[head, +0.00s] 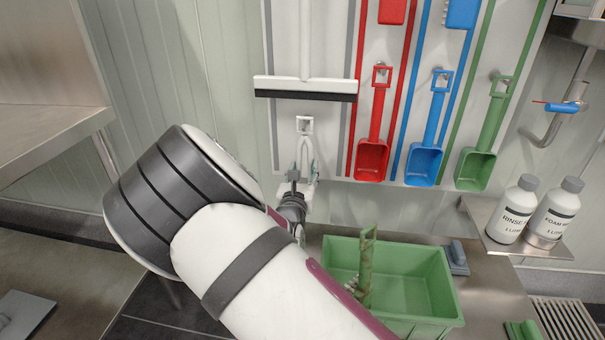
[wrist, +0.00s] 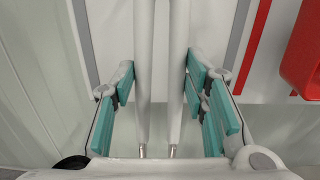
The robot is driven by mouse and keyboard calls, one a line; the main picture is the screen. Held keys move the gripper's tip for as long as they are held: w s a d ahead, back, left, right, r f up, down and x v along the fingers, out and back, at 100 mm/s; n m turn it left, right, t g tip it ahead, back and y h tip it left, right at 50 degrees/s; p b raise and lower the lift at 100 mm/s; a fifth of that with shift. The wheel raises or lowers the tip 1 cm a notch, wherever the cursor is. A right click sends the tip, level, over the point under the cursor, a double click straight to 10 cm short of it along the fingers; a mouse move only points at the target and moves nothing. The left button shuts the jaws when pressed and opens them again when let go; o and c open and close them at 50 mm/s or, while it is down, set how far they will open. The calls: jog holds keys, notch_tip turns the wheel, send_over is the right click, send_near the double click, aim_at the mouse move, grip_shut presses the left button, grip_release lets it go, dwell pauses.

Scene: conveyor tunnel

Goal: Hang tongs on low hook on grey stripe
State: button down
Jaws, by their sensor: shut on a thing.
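The tongs (head: 304,151) are pale, with two long arms, and stand upright in front of the white wall panel, between its grey stripes (head: 352,70). A small square loop (head: 304,124) is at their top. I cannot tell whether a hook passes through it; the low hook is not clearly visible. My gripper (head: 304,178) is below the loop, shut on the tongs. In the wrist view, both tong arms (wrist: 143,80) run between the teal finger pads of my gripper (wrist: 160,75). The top end of the tongs is out of that view.
A white squeegee (head: 300,84) hangs just above. A red scoop (head: 372,158), blue scoop (head: 424,164) and green scoop (head: 474,168) hang to the right. A green bin (head: 440,285) stands below on the steel counter. Two bottles (head: 513,208) stand on a shelf at right.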

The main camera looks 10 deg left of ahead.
jog(key=shift+w, duration=0.3)
jog(key=shift+f+b, duration=0.3)
jog(key=shift+f, duration=0.55)
dwell(0.6)
jog(key=c, duration=0.9)
grip_release()
jog(key=shift+o, duration=0.2)
jog(key=s, duration=1.2)
jog(key=shift+a+f, duration=0.2)
jog(key=shift+f, duration=0.05)
